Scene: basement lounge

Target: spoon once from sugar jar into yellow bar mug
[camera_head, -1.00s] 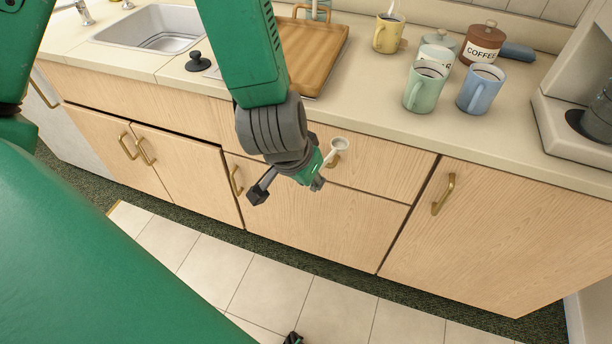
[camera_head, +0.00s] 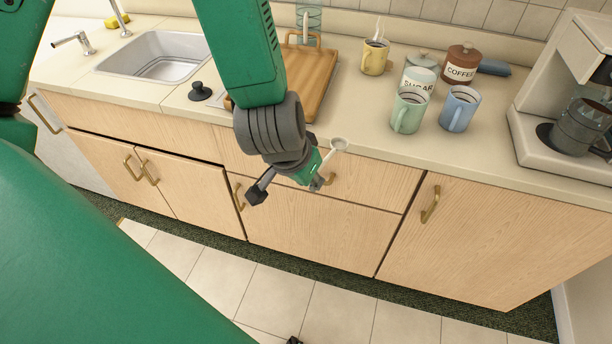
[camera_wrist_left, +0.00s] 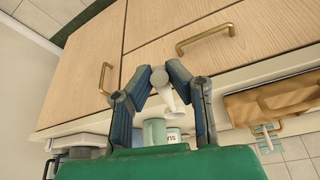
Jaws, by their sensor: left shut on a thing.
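My left gripper (camera_head: 312,178) is shut on a white spoon (camera_head: 339,144), in front of the cabinet drawers and below the counter edge. In the left wrist view the spoon (camera_wrist_left: 161,80) sits between the fingers. The sugar jar (camera_head: 419,77) is white with a pale green lid and stands on the counter behind the green mug, which partly hides its label. The yellow mug (camera_head: 375,58) stands behind and left of the jar, steaming, with dark liquid inside.
A green mug (camera_head: 408,111) and a blue mug (camera_head: 459,108) stand in front of the jars. A brown coffee jar (camera_head: 461,63) is right of the sugar jar. A coffee machine (camera_head: 560,151) stands at right, a wooden tray (camera_head: 322,67) and sink (camera_head: 155,55) left. Front counter between tray and green mug is clear.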

